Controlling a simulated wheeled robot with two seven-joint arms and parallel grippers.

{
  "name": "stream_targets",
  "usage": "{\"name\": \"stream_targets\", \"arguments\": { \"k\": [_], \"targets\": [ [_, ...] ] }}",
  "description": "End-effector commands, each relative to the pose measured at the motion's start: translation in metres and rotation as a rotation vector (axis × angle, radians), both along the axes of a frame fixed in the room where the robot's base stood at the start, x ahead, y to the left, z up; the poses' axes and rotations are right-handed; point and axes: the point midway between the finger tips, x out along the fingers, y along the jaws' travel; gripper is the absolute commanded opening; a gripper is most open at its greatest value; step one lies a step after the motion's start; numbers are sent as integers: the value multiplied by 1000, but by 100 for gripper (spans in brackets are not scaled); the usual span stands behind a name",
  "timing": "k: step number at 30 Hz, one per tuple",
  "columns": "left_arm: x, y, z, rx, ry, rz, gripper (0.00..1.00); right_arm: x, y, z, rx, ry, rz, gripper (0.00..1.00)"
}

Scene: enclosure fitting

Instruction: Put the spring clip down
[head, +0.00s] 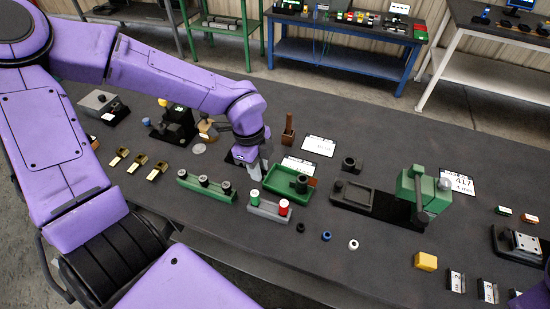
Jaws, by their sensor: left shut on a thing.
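My left gripper (258,170) points down just left of the green tray (270,184), above or near the table's middle. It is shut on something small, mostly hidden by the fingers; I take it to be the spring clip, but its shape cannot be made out. Several small brass-coloured pieces (137,163) lie in a row on the left of the table, apart from the gripper. My right gripper is not in view.
A green block with black knobs (206,188) and a grey holder with red and green parts (268,209) stand close to the gripper. White cards (318,145) lie behind. A black base with a green press (415,190) stands to the right. The front middle is mostly bare.

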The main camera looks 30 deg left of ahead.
Motion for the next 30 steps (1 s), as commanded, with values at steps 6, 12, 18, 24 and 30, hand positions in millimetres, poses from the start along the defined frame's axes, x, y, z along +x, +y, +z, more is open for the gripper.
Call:
{"name": "stream_targets", "arguments": {
  "k": [6,12,18,24,30],
  "targets": [
    [45,-2,-52,4,3,1,0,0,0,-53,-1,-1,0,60],
    [61,-3,-64,2,2,1,0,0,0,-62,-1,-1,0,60],
    [66,-4,-100,2,2,-1,0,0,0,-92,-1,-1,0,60],
    [66,-4,-97,1,1,0,0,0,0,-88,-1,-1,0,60],
    [66,-4,-100,1,1,0,29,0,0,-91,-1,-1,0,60]
  ]
}}
